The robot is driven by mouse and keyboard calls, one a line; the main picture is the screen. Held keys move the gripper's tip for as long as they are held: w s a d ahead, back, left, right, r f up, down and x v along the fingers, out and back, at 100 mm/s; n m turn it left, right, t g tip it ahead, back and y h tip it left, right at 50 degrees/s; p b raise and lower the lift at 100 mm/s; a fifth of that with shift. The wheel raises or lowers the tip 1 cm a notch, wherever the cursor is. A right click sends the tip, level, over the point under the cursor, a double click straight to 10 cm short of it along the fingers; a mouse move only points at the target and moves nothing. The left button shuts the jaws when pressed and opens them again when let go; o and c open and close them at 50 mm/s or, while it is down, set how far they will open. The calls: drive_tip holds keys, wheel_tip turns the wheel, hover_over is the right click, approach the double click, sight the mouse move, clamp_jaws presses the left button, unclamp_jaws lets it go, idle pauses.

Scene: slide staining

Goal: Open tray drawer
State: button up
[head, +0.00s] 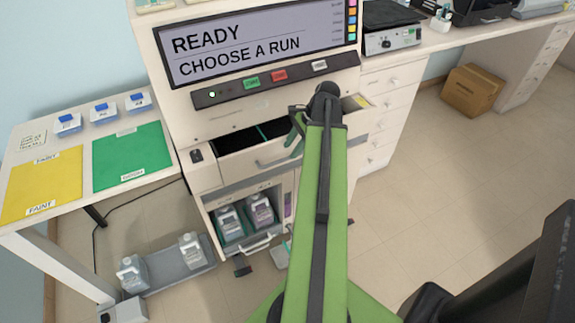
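The tray drawer (226,172) is in the front of the white staining machine, below its button strip. It stands partly pulled out, and its dark inside shows with a green divider. Its light bar handle (268,164) is on the drawer front. My green arm reaches up the middle of the head view and hides the drawer's right part. My gripper (296,137) is at the arm's far end, over the drawer near the handle. Only part of its fingers shows. I cannot tell whether it touches the handle or whether it is open or shut.
The machine's screen (255,42) reads READY, CHOOSE A RUN. Below the drawer, an open compartment holds bottles (230,222). A side table (60,145) at left bears a yellow mat and a green mat. A cardboard box (473,90) stands at right; the floor (425,170) between is clear.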

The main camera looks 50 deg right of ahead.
sight(288, 159)
drive_tip(key=b+x, duration=0.2)
drive_tip(key=x, duration=0.2)
clamp_jaws()
idle(1.4)
